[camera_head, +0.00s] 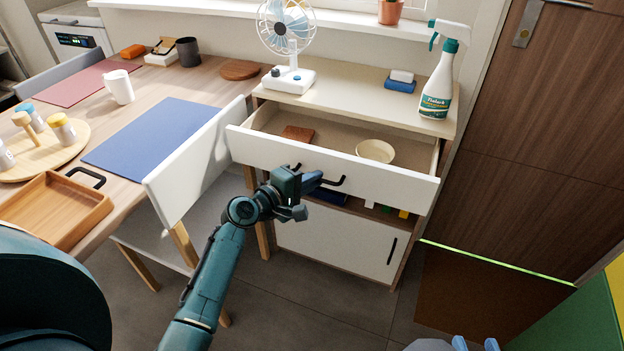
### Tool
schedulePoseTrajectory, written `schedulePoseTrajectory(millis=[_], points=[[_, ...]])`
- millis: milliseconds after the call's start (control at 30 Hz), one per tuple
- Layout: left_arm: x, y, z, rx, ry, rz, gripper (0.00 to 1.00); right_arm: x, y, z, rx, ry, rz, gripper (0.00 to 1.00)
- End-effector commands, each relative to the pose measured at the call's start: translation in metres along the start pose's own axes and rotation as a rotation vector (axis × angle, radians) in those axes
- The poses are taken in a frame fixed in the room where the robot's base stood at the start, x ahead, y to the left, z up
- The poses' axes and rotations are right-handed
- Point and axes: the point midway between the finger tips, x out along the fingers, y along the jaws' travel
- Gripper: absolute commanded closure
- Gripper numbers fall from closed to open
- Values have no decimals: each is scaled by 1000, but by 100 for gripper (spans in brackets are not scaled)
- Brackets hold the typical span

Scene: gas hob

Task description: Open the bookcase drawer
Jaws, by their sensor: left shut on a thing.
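The bookcase drawer (340,158) is pulled out from the low white and wood bookcase (345,245), so its inside shows. A brown block (297,133) and a cream bowl (376,151) lie in it. My left gripper (308,184) is at the drawer's dark handle (336,181) and is shut on it. The gripper hides the handle's left part.
A white chair (195,160) and wooden table (150,90) are close on the left. A brown door (545,130) is at right. Grey floor is free before the bookcase.

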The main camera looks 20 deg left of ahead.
Motion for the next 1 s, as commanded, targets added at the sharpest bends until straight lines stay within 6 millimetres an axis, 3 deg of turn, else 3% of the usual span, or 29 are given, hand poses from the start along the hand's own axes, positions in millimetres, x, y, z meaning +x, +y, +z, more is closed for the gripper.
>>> schedulePoseTrajectory(millis=[267, 567, 767, 1000], points=[[0, 0, 0, 0, 1, 0, 70, 1, -2, 0, 0, 0, -4, 64], [-3, 0, 0, 0, 1, -1, 69, 2, -2, -3, -8, 6, -9, 64], [-32, 0, 0, 1, 1, -3, 69, 2, -2, -6, -7, 0, -12, 64], [-86, 0, 0, 2, 2, -3, 69, 3, -4, 2, 1, -29, -16, 64]])
